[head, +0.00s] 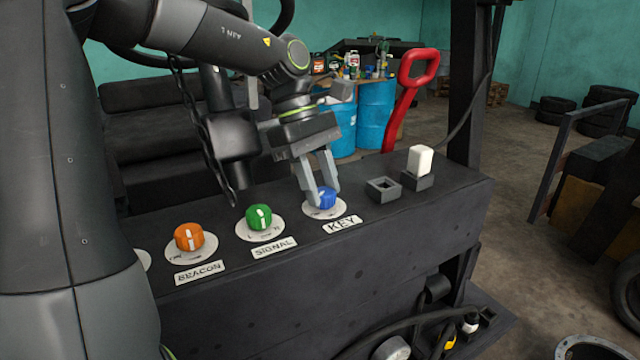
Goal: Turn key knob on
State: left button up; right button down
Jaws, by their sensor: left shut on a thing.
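The key knob (327,198) is blue and sits on a round white dial plate on the dark panel, above the label "KEY" (342,225). My left gripper (322,194) reaches down from above, with its grey fingers closed on either side of the blue knob. The fingers hide part of the knob and its pointer, so its exact angle is hard to read. My right gripper does not show.
A green signal knob (258,217) and an orange beacon knob (189,237) stand to the left on the dark panel (420,225). An empty square socket (383,189), a white block switch (420,160) and a red lever (410,85) are to the right.

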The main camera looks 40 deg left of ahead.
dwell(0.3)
pick_arm(q)
jog(key=o, duration=1)
jog(key=shift+r, duration=0.1)
jog(key=shift+a+r, duration=0.15)
jog(key=shift+r, duration=0.1)
jog(key=b+v, duration=0.1)
jog(key=v, duration=0.5)
jog(key=shift+r, duration=0.4)
jog(key=shift+a+f, duration=0.1)
